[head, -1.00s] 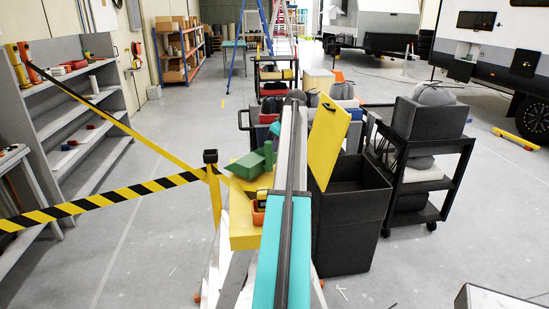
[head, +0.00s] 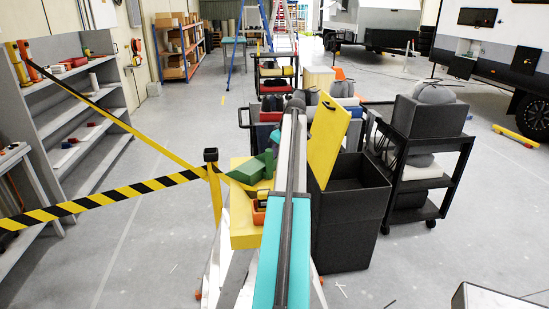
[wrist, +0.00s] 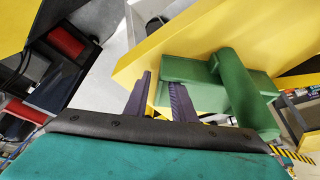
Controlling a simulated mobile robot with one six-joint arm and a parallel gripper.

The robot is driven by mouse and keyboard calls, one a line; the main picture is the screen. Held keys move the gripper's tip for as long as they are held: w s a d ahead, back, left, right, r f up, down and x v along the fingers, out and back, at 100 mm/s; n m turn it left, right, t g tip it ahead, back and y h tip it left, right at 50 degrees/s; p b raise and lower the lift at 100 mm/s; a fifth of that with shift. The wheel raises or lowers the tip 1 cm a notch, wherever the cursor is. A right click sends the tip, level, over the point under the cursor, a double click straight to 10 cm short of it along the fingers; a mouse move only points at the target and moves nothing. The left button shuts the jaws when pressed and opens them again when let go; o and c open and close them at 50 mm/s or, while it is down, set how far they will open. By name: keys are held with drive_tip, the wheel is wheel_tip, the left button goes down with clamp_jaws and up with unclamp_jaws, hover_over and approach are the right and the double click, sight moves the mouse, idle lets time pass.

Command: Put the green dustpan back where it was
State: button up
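The green dustpan (head: 250,172) shows in the head view just left of my arm's far end, over the yellow top (head: 243,232) of a stand. In the wrist view the dustpan (wrist: 238,92) is close up, right of centre, with its thick raised bar toward the right. My gripper (wrist: 160,92) has its two dark fingers on either side of the dustpan's left edge and appears shut on it. The yellow surface lies behind the dustpan. I cannot tell whether the dustpan touches it. My arm hides the gripper in the head view.
An orange item (head: 259,214) sits on the yellow top. A yellow post (head: 212,185) with striped barrier tape (head: 110,199) stands to the left. A black bin (head: 350,225) with a raised yellow lid (head: 327,135) and a loaded black cart (head: 440,175) stand right.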

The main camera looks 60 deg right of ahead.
drive_tip(key=shift+r, duration=0.25)
drive_tip(key=b+v, duration=0.3)
drive_tip(key=v, duration=0.8)
drive_tip(key=shift+s+r, duration=0.15)
drive_tip(key=shift+r, duration=0.25)
drive_tip(key=shift+r, duration=0.1)
idle(0.5)
